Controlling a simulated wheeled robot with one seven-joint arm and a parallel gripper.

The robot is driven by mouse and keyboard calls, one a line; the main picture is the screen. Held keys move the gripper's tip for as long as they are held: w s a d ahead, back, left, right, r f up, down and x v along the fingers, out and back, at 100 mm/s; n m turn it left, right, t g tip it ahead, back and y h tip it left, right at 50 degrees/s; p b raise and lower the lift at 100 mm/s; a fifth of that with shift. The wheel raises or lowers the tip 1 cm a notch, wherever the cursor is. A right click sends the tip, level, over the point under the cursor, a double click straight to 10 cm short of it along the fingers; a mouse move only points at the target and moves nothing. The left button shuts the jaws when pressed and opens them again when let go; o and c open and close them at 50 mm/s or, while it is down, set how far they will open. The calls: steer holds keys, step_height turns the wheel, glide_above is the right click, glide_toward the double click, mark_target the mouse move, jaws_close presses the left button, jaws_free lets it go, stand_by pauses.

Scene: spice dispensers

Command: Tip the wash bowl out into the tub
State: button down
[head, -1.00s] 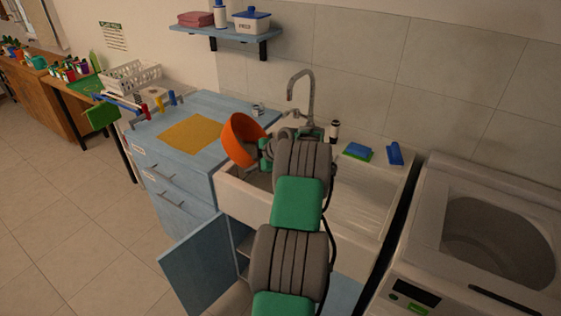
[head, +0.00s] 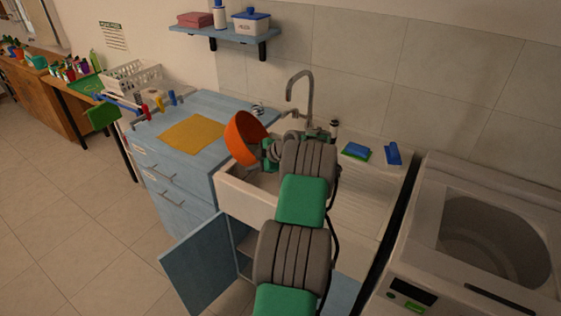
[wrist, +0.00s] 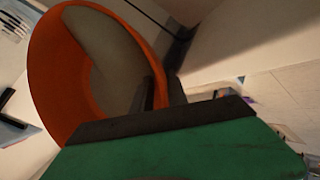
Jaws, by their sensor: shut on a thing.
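The orange wash bowl (head: 240,142) is tilted steeply above the left end of the white sink tub (head: 243,196). My gripper (head: 267,154) is shut on the bowl's right side. In the wrist view the bowl (wrist: 52,85) fills the left part, and dark fingers (wrist: 161,88) hold its rim. A pale grey-beige surface shows inside the bowl there; I cannot tell whether it is water or the bowl's inner wall. No falling stream shows. My arm hides much of the tub's middle.
The tap (head: 302,90) stands behind the tub. A blue counter with a yellow cloth (head: 193,134) is to the left. A blue sponge (head: 356,150) and a blue item (head: 393,153) lie right of the tub. A washing machine (head: 470,260) is far right. A cabinet door (head: 205,265) hangs open below.

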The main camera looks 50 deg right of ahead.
steer(key=shift+s+d+r+t+y+p, duration=0.1)
steer(key=shift+r+t+y+p, duration=0.15)
steer(key=shift+r+t+p, duration=0.35)
steer(key=shift+s+d+r+t+y+p, duration=0.1)
steer(key=shift+r+t+y+p, duration=0.15)
steer(key=shift+p, duration=0.6)
stand_by(0.5)
steer(key=shift+f+b, duration=0.1)
steer(key=shift+b, duration=0.35)
steer(key=shift+s+d+r+m+t+b, duration=0.15)
steer(key=shift+r+m+t+b, duration=0.4)
steer(key=shift+b, duration=0.8)
